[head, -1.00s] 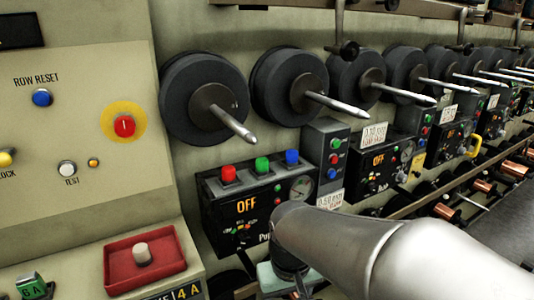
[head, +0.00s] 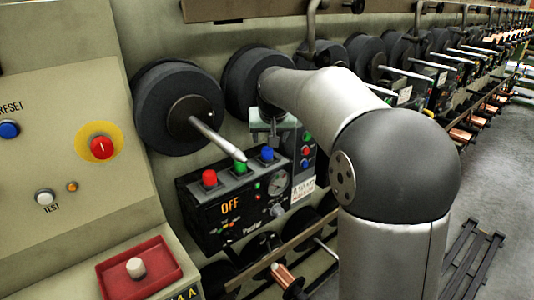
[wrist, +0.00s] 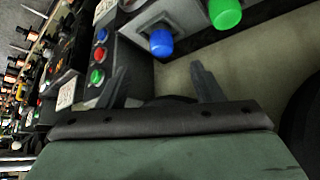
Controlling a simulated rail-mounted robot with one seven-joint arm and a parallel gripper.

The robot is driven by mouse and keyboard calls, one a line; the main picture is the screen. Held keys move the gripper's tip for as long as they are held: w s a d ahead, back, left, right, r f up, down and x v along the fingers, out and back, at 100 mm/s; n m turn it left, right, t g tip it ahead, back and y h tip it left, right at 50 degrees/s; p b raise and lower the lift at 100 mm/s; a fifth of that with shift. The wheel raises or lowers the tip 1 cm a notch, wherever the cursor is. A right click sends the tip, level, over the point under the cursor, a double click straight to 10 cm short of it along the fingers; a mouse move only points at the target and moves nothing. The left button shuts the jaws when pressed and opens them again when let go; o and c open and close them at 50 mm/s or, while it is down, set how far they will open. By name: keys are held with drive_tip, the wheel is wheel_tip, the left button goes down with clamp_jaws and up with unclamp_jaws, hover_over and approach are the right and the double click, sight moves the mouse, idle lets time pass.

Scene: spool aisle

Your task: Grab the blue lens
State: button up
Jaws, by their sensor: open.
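The blue lens (head: 267,153) is a small cap on top of a black control box (head: 204,222), at the right end of a row with a red lens (head: 209,177) and a green lens (head: 240,166). My gripper (head: 268,140) is open and empty, just above the blue lens in the head view. In the wrist view the blue lens (wrist: 162,43) lies ahead of my gripper (wrist: 160,82), between the lines of its two fingers and apart from them. The green lens (wrist: 226,12) shows farther right there. The red lens is out of the wrist view.
A dark spool with a metal spindle (head: 213,135) juts out left of my gripper. A narrow grey button box (head: 304,160) stands right of the control box. A red tray (head: 170,267) with a pale knob sits at lower left. More spools line the wall behind.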

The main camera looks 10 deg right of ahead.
sight(268, 149)
drive_tip(key=p+x, duration=0.1)
drive_tip(key=x, duration=0.8)
drive_tip(key=shift+w+p, duration=0.2)
drive_tip(key=shift+p, duration=0.1)
drive_tip(key=c, duration=1.1)
